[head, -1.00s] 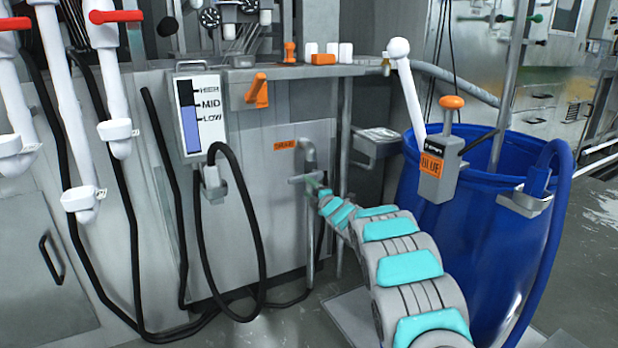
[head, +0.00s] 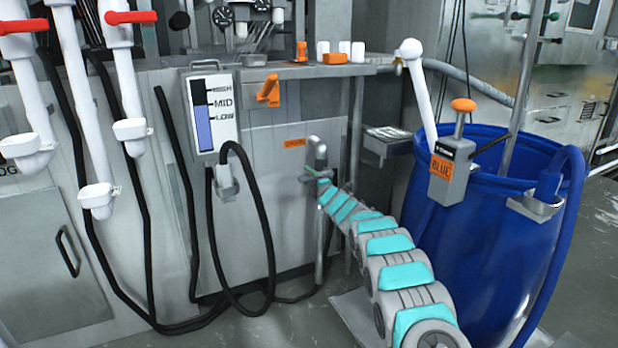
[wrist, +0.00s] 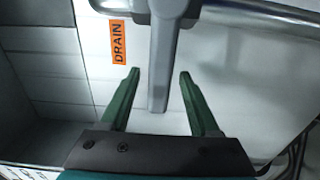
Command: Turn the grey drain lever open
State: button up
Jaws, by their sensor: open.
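The grey drain lever (wrist: 158,94) shows in the wrist view as a flat bar running down from a grey pipe fitting at the top. My gripper (wrist: 160,73) is open, with one green finger on each side of the lever and visible gaps to both. The wrist view does not settle how deep the lever sits between the fingers. In the head view the lever (head: 309,179) is a small grey bar at the drain pipe (head: 318,152), and my gripper (head: 324,183) is at it, partly hidden by my wrist. An orange DRAIN label (wrist: 118,42) is left of the lever.
A blue barrel (head: 470,235) with an orange-knobbed BLUE dispenser (head: 450,170) stands right of my arm. A level gauge (head: 211,112) and black hoses (head: 262,215) are to the left. An orange-handled valve (head: 268,90) is above. Grey floor lies below.

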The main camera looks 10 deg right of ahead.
jog(key=shift+w, duration=0.15)
jog(key=shift+c, duration=0.3)
grip_shut()
dwell(1.1)
